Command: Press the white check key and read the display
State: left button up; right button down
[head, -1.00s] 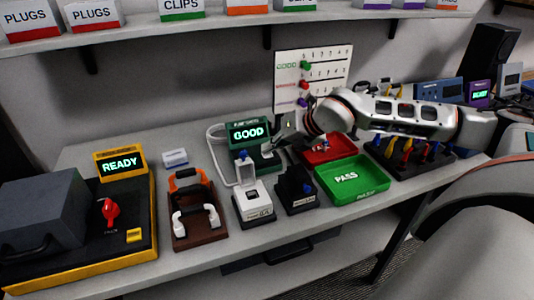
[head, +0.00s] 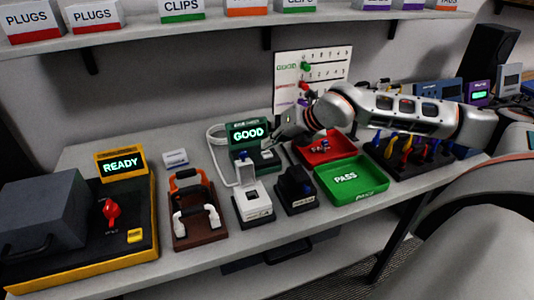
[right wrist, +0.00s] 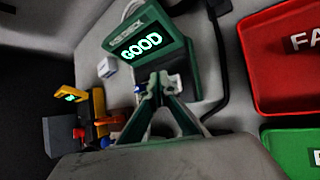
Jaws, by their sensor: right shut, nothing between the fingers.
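The green checker (head: 240,154) stands at the back middle of the bench. Its display (head: 248,133) is lit and reads GOOD, also in the right wrist view (right wrist: 141,46). The white check key (head: 267,154) shows on the checker's base, partly hidden behind the fingers in the wrist view. My right gripper (head: 276,142) is shut and empty, just above and to the right of the key, seemingly apart from it. Its fingertips (right wrist: 159,80) meet in front of the checker's base in the wrist view. My left gripper is not in view.
A red tray (head: 333,157) and a green PASS tray (head: 350,183) lie right of the checker. A white block fixture (head: 253,205) and a black one (head: 297,195) stand in front. The box at left has a READY display (head: 121,163). A pegboard (head: 330,62) stands behind.

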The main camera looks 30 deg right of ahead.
aim_at(269, 154)
jog(key=shift+r+p, duration=1.1)
jog(key=shift+r, duration=1.45)
jog(key=shift+f, duration=0.1)
